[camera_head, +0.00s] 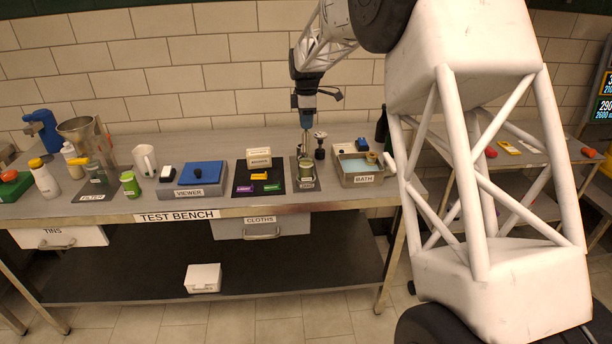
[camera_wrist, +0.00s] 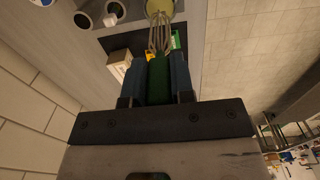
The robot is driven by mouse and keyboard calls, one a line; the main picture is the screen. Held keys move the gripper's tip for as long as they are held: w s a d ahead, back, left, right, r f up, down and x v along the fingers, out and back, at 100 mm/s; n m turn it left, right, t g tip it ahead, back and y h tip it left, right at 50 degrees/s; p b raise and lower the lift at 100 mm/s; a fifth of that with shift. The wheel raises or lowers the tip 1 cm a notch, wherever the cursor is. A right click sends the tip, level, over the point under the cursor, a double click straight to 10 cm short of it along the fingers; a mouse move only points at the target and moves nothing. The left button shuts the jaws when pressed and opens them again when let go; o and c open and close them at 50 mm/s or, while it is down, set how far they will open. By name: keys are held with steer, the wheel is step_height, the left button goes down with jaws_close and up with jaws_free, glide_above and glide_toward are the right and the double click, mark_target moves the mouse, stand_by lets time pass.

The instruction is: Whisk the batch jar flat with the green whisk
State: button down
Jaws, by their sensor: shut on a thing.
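My gripper (camera_head: 305,112) is above the test bench, pointing down. In the wrist view its two blue fingers (camera_wrist: 158,75) are shut on the green handle of the whisk (camera_wrist: 159,36). The whisk's wire loops point at the batch jar (camera_wrist: 160,7), which shows pale yellow contents at the picture's top edge. In the head view the jar (camera_head: 306,172) stands upright on a small labelled dark plate (camera_head: 306,186), right below the whisk. I cannot tell how deep the wires are in the jar's mouth.
Left of the jar is a black mat (camera_head: 240,187) with small coloured blocks and a cream box (camera_head: 259,158). A dark-knobbed tool (camera_head: 320,146) stands close behind right. The water-filled bath (camera_head: 346,178) is to the right, the viewer (camera_head: 180,189) farther left.

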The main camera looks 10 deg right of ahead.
steer(key=shift+r, duration=1.5)
